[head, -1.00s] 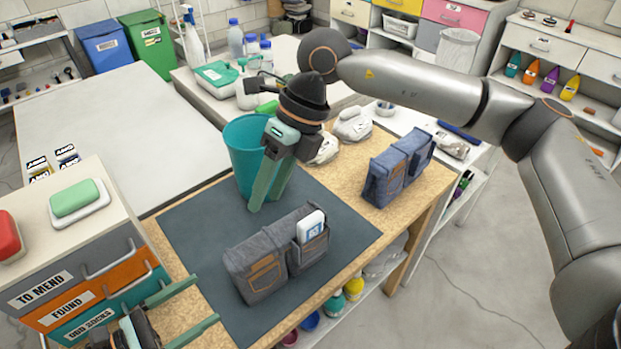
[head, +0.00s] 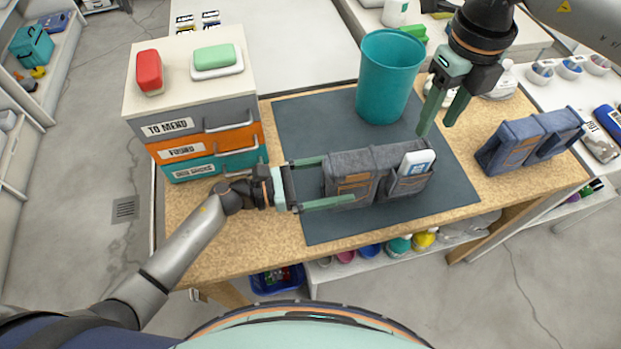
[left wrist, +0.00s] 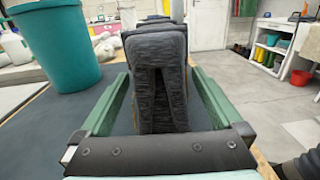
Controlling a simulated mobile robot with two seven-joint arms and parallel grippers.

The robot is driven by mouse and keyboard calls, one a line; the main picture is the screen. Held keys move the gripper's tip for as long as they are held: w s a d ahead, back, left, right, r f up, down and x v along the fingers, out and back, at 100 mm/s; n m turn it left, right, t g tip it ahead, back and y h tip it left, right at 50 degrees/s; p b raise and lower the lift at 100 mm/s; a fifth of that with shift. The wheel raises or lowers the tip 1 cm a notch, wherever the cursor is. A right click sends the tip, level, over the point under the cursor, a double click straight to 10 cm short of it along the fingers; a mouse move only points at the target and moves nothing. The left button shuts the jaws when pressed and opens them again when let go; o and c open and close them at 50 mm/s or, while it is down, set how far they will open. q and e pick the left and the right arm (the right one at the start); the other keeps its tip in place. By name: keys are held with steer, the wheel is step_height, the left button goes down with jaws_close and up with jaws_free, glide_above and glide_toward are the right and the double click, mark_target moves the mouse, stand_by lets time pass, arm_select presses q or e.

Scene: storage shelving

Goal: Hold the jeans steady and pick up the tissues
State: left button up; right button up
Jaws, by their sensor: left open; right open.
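The grey folded jeans (head: 350,172) stand on the dark mat, with a white and blue tissue packet (head: 416,162) sticking up from the pocket at their right end. My left gripper (head: 325,183) is open at the left end of the jeans, its fingers on either side of them. In the left wrist view the jeans (left wrist: 158,85) stand between the open fingers, with a gap visible on each side. My right gripper (head: 438,115) is open and empty, pointing down above the mat, behind and slightly right of the tissues. The left wrist view does not show the tissues.
A teal bin (head: 388,78) stands on the mat (head: 310,125) behind the jeans. Blue folded jeans (head: 528,140) stand at the right of the table. The mat's front strip is clear.

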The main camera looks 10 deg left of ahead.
arm_select(q)
steer(key=shift+x, duration=1.25)
steer(key=shift+c, duration=0.2)
jaws_close()
stand_by(0.3)
